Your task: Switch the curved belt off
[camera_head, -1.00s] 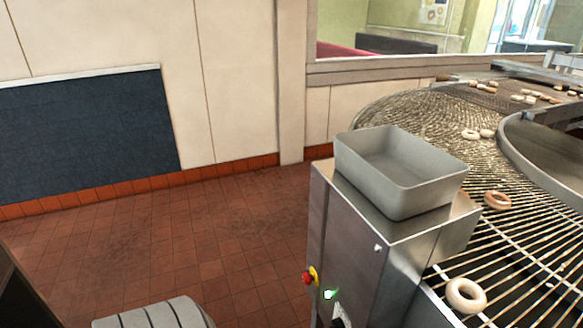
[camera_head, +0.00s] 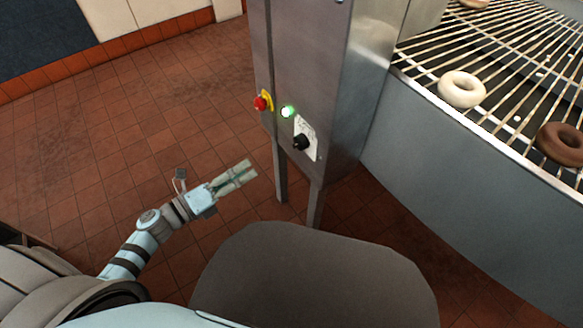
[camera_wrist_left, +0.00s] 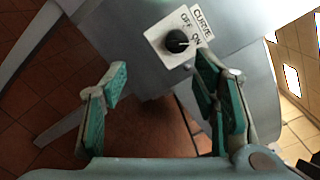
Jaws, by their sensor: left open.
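The black knob (camera_head: 301,142) sits on a white plate on the front of the steel control cabinet (camera_head: 310,60). In the left wrist view the knob (camera_wrist_left: 177,41) has a plate marked OFF, ON and CURVE, and a pale mark on its ON side. A green lamp (camera_head: 287,112) above it is lit. My left gripper (camera_head: 252,170) is open and empty, left of and below the knob in the head view. In the left wrist view its spread fingers (camera_wrist_left: 162,68) stand apart from the knob. The curved wire belt (camera_head: 510,60) runs at the right. My right gripper is out of view.
A red button on a yellow base (camera_head: 262,102) sits left of the lamp. Donuts (camera_head: 462,89) lie on the belt. The cabinet's legs (camera_head: 281,178) stand on the tiled floor (camera_head: 90,150), which is clear at the left.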

